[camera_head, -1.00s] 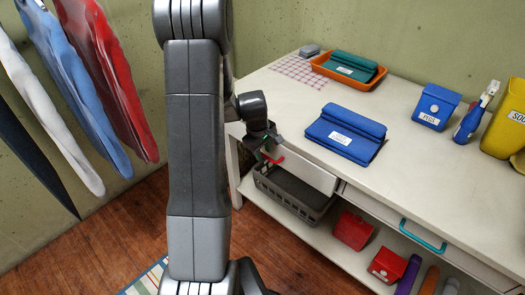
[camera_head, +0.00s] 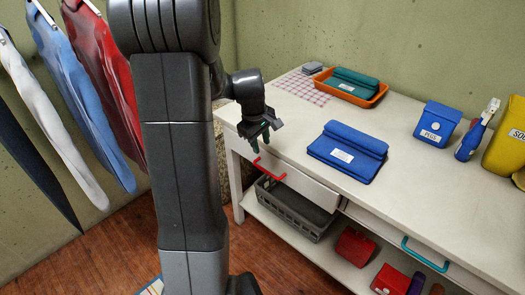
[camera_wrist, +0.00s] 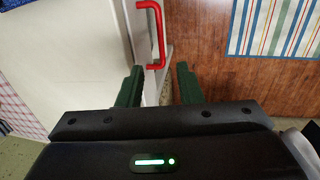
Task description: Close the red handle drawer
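The red handle (camera_head: 270,170) is on the white drawer front (camera_head: 305,187) at the left end of the workbench. In the head view the drawer front looks close to the bench face; I cannot tell whether a small gap remains. My gripper (camera_head: 261,139) hangs just above and behind the handle, near the bench's front edge, fingers pointing down. In the wrist view the red handle (camera_wrist: 156,36) lies beyond the fingertips, apart from them. My gripper (camera_wrist: 159,85) has its two green fingers spread with nothing between them.
A blue case (camera_head: 347,150) and an orange tray (camera_head: 352,95) sit on the bench top. A teal-handled drawer (camera_head: 400,235) is to the right. A grey basket (camera_head: 290,215) and red boxes stand on the lower shelf. A striped rug (camera_wrist: 275,28) lies on the wooden floor.

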